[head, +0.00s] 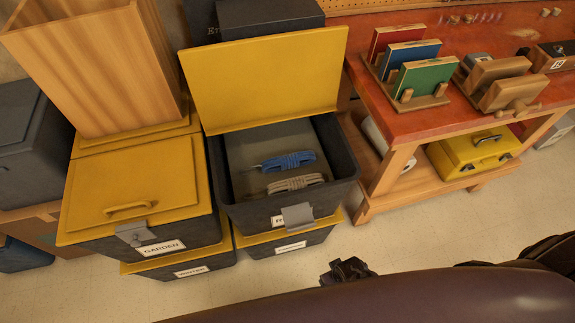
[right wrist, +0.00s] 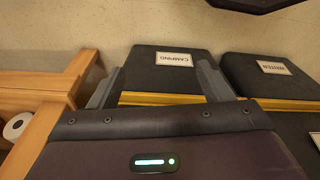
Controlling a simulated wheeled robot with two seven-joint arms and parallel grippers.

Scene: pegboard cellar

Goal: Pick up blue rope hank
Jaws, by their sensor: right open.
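The blue rope hank (head: 288,161) lies in an open dark bin (head: 343,160) in the head view, on a grey surface inside it. A beige-grey rope hank (head: 295,183) lies just in front of it, nearer the bin's front wall. My right gripper (right wrist: 158,68) is open and empty in the right wrist view, with its two grey fingers apart and the lower bin labelled CAMPING (right wrist: 172,78) beyond them. The blue hank does not show in the right wrist view. My left gripper is not in view.
The bin's yellow lid (head: 265,75) stands raised behind it. A closed GARDEN bin (head: 135,195) with a wooden box (head: 95,70) behind stands at left. A red-topped bench (head: 425,118) stands at right, with a yellow case (head: 472,150) below. Floor in front is open.

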